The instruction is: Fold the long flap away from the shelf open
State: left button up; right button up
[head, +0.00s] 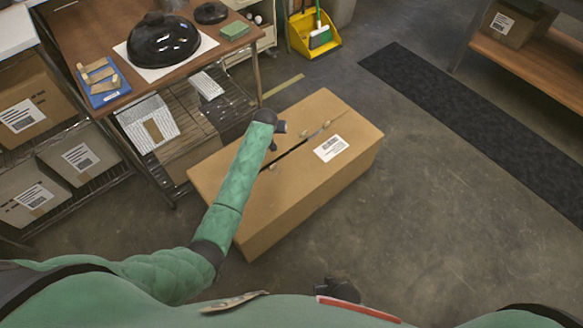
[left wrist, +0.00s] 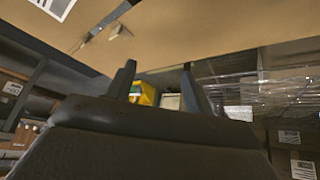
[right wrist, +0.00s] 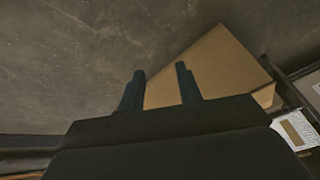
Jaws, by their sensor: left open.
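A long cardboard box (head: 310,185) stands on the floor with its top flaps lying about flat. A dark narrow gap runs along the middle seam. The long flap away from the shelf (head: 290,180) carries a white label (head: 331,148). My left gripper (head: 277,135) is above the box top near the seam, with the arm hiding part of the box. In the left wrist view its fingers (left wrist: 158,82) are apart and empty, with the box (left wrist: 215,28) above them. My right gripper (head: 340,291) is low, near my body, apart from the box; its fingers (right wrist: 160,88) are spread and empty.
A wooden-topped shelf (head: 100,30) with wire racks and boxes stands left of the box. A yellow dustpan bin (head: 316,42) is behind. A black mat (head: 470,120) lies right, with another shelf (head: 540,65) beyond. Floor right of the box is clear.

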pick_arm(q)
jog(key=s+f+n+g, duration=0.1)
jog(key=s+n+g, duration=0.1)
jog(key=n, duration=0.1)
jog(key=s+f+n+g, duration=0.2)
jog(key=s, duration=0.1)
jog(key=s+f+n+g, duration=0.1)
jog(key=s+n+g, duration=0.1)
jog(key=s+n, duration=0.1)
jog(key=shift+s+a+f+n+y, duration=0.15)
jog(key=shift+a+f+n+y, duration=0.15)
jog(key=shift+y, duration=0.1)
jog(key=shift+f+n, duration=0.1)
jog(key=shift+n, duration=0.2)
jog(key=shift+f+b, duration=0.4)
jog(key=shift+f, duration=3.4)
pick_arm(e)
jog(key=w+a+r, duration=0.1)
jog(key=w+r, duration=0.1)
jog(key=r, duration=0.4)
jog(key=w+a+r+t+y, duration=0.1)
jog(key=w+a+r, duration=0.1)
jog(key=r, duration=0.4)
jog(key=shift+w+a+r+t, duration=0.15)
jog(key=shift+w+t, duration=0.15)
jog(key=shift+w, duration=0.25)
pick_arm(q)
jog(key=shift+c, duration=0.2)
grip_shut()
